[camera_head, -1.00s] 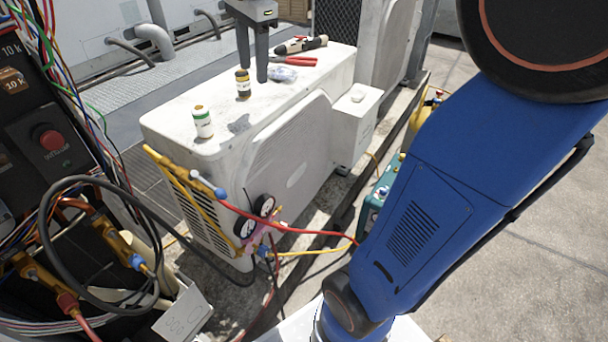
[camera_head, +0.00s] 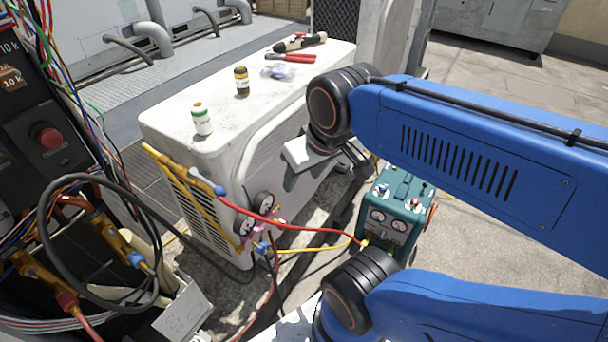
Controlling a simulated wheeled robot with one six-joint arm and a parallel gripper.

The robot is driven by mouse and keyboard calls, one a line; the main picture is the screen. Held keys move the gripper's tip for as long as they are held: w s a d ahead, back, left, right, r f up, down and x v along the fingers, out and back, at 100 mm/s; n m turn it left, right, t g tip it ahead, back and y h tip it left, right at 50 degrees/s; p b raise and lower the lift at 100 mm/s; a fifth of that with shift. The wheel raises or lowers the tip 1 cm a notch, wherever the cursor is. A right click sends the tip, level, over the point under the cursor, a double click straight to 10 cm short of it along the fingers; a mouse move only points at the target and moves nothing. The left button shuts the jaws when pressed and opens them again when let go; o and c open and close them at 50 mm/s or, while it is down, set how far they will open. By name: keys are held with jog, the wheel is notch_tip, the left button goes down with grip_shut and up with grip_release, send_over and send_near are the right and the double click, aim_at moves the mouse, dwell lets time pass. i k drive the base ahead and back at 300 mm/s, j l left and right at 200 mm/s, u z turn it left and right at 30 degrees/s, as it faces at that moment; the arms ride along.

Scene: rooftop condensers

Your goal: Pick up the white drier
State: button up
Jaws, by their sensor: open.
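A small upright white cylinder with a green band, which I take for the white drier (camera_head: 202,120), stands on the near left part of the white condenser's top (camera_head: 165,118). Nothing touches it. My gripper (camera_head: 323,168) is open, beside the condenser's front side, to the right of the drier and well apart from it. Its light grey body and dark fingers show partly below my blue arm's wrist. I see nothing between the fingers.
A dark bottle with a yellow band (camera_head: 242,82) stands behind the drier. Red-handled pliers (camera_head: 290,58), a clear bag (camera_head: 280,72) and a black-and-beige tool (camera_head: 300,42) lie farther back. Gauges with hoses (camera_head: 252,215) hang at the condenser's near corner. A green machine (camera_head: 395,215) stands right.

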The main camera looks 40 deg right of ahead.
aim_at(199, 110)
jog(key=l+z, duration=0.4)
jog(key=l, duration=0.6)
jog(key=i+l+z, duration=0.1)
jog(key=l+z, duration=0.25)
jog(key=l, duration=0.65)
jog(key=k+u, duration=0.15)
jog(key=u, duration=0.35)
jog(key=k+j+u, duration=0.1)
jog(key=u, duration=0.4)
jog(key=k+j+u, duration=0.2)
jog(key=u, duration=0.3)
